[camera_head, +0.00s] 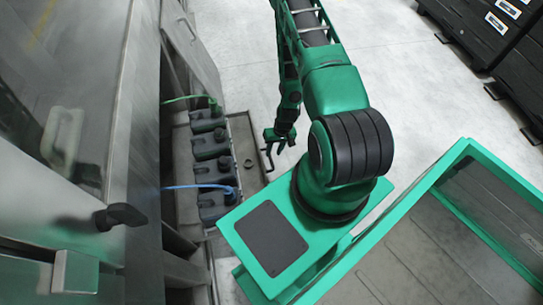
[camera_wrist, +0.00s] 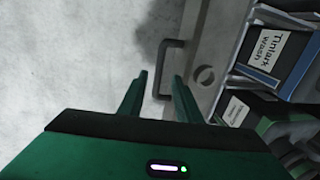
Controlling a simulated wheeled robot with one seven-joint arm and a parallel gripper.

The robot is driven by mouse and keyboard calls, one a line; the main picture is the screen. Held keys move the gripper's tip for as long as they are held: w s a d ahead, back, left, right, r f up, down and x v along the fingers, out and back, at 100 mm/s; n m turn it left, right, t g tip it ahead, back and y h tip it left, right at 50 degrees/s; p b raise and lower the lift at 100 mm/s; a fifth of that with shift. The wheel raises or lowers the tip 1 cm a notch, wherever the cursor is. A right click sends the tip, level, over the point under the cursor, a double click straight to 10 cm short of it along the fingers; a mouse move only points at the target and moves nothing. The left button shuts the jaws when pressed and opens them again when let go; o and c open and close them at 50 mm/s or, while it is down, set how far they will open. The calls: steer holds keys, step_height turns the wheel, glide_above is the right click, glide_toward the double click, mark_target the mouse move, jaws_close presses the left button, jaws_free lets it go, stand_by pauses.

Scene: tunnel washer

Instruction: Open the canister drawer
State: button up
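The canister drawer (camera_head: 250,165) is a low grey metal tray at the foot of the machine, with several dark canisters (camera_head: 212,147) visible in a row. Its front carries a dark bar handle (camera_head: 268,157). My gripper (camera_head: 277,136) is at the drawer front, close to the handle. In the wrist view my gripper (camera_wrist: 160,75) has its two green fingers spread apart. The handle (camera_wrist: 166,68) shows between the fingertips, nearer the right one; I cannot tell whether they touch. The drawer front (camera_wrist: 212,60) with a round fitting lies to the right, beside labelled canisters (camera_wrist: 268,50).
The steel machine wall (camera_head: 80,120) with a white handle and dark knob stands left. A raised panel (camera_head: 190,45) is above the drawer. A green hose (camera_head: 188,98) and blue hose (camera_head: 190,187) reach the canisters. Black crates (camera_head: 480,30) stand top right. The floor (camera_head: 240,60) beyond is clear.

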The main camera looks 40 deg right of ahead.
steer(key=shift+s+d+r, duration=0.1)
steer(key=shift+d+r, duration=0.05)
steer(key=shift+r, duration=0.75)
steer(key=shift+w+d+r, duration=0.1)
steer(key=shift+d+r, duration=0.1)
steer(key=shift+r, duration=0.65)
steer(key=shift+s+d+r, duration=0.1)
steer(key=shift+d+r, duration=0.05)
steer(key=shift+r, duration=0.75)
